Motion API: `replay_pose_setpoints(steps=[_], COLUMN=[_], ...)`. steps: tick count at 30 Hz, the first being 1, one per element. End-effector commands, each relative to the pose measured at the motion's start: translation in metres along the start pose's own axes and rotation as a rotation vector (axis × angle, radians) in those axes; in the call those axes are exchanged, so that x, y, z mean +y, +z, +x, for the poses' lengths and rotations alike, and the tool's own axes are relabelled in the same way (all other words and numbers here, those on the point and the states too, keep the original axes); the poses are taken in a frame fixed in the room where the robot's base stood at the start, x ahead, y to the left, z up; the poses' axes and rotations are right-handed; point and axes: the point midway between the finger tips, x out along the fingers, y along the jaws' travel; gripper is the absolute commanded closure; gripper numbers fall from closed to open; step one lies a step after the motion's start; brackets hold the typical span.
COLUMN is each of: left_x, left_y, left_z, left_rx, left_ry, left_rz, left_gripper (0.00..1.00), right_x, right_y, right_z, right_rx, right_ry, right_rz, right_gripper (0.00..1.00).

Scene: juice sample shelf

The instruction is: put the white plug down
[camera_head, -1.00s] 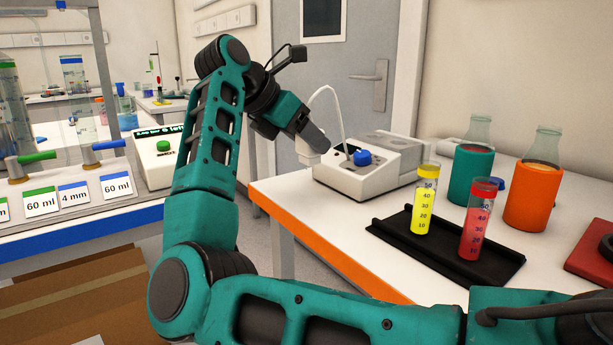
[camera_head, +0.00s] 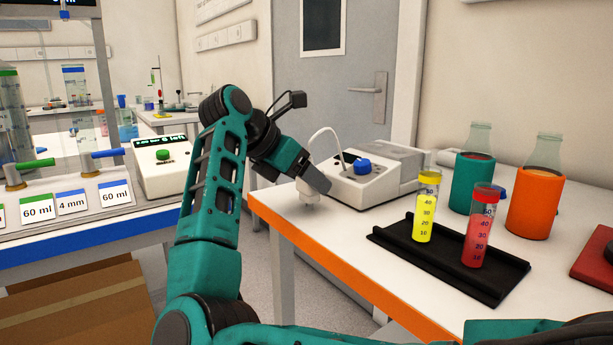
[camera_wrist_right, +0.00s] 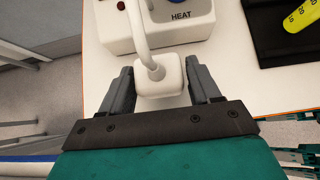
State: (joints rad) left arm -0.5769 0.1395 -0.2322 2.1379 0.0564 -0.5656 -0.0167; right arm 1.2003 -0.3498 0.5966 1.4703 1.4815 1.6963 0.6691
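The white plug (camera_head: 308,192) is between the fingers of my right gripper (camera_head: 316,186), at the near left part of the white table (camera_head: 290,212). In the right wrist view the plug (camera_wrist_right: 159,78) sits between the two dark fingers of the gripper (camera_wrist_right: 160,86), which appear to touch its sides. A white cord runs from the plug to the white heater box (camera_head: 370,187) with a blue knob. The plug's lower end is at or just above the table top; I cannot tell whether it touches. My left gripper is not in view.
A black tray (camera_head: 385,238) holds a yellow tube (camera_head: 426,207) and a red tube (camera_head: 479,228). Flasks in teal (camera_head: 474,182) and orange (camera_head: 533,214) holders stand behind. The table's orange edge (camera_head: 345,281) is close to the plug.

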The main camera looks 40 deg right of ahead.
Motion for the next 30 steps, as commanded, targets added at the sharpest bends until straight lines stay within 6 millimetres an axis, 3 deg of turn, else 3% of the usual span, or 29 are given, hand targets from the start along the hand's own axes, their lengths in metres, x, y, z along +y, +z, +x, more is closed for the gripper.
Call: replay_pose_setpoints(steps=[5,14,17,30], left_x=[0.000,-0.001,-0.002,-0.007], left_y=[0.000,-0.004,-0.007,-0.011], left_z=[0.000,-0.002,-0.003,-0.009], left_rx=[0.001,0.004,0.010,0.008], left_ry=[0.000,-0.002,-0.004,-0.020], left_rz=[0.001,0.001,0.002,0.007], left_gripper=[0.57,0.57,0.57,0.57], right_x=[0.000,0.000,0.001,0.000], right_y=[0.000,0.004,0.004,0.004], right_z=[0.000,-0.003,-0.016,-0.104], right_rx=[0.000,0.000,0.001,-0.001], right_ry=[-0.001,-0.001,0.002,0.001], right_rz=[0.000,0.001,-0.002,-0.001], right_gripper=[0.22,0.22,0.22,0.22])
